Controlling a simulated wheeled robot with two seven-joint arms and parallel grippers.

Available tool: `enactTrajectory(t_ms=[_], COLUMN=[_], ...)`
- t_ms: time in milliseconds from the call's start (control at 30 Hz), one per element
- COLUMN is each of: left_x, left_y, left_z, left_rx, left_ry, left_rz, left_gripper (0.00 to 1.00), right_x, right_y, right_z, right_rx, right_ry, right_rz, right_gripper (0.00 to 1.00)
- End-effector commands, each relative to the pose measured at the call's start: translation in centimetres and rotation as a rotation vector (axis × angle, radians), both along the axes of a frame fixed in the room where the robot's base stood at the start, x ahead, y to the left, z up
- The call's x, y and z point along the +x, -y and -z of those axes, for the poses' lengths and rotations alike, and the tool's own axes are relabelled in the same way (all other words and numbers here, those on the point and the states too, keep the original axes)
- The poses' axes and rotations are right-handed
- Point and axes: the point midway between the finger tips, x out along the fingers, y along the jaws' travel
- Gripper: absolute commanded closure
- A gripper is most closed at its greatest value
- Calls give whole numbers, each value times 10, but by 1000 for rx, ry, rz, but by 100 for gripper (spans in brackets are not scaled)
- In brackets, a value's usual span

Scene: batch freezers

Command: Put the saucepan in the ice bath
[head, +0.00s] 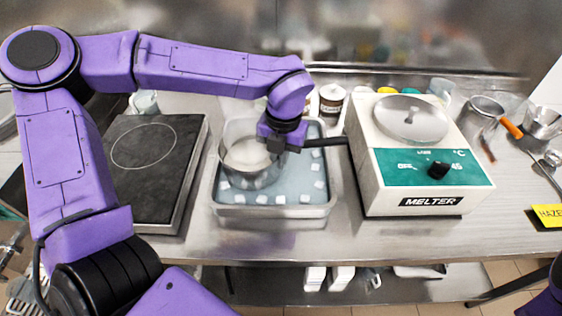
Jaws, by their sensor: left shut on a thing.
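The steel saucepan (251,178) holds pale, whitish contents and is within the outline of the ice bath (272,211). The ice bath is a rectangular metal tray of bluish water with several white ice cubes around the pan. I cannot tell whether the pan's base touches the tray's floor. My left gripper (283,143) is shut on the saucepan's dark handle, which sticks out to the right past the tray's right rim. The gripper hides part of the pan's right side. My right gripper is not in view; only a bit of purple arm shows at the bottom right.
A black hot plate (150,165) stands left of the bath, with nothing on it. The white and green melter (430,178) stands close on the right. A jar (332,100) is behind the bath. Metal containers (484,113) stand at the far right. A bare counter strip runs in front.

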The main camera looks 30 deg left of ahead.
Motion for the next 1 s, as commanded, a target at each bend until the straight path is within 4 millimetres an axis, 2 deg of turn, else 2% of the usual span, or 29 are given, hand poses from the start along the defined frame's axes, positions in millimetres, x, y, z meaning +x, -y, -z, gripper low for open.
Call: enactTrajectory(t_ms=[133, 300, 700, 800, 1000], left_x=[11, 10, 10, 10, 10], left_y=[-3, -3, -3, -3, -3], left_z=[12, 39, 46, 46, 46], left_rx=[1, 1, -1, 0, 0], left_ry=[-1, 0, 2, 0, 0], left_rz=[0, 1, 1, 1, 1], left_gripper=[100, 100, 100, 67, 67], right_x=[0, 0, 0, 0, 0], right_y=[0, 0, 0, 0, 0], right_z=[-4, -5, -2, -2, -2], right_rx=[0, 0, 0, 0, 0], right_ry=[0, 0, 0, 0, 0], right_rz=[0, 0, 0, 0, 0], right_gripper=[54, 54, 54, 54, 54])
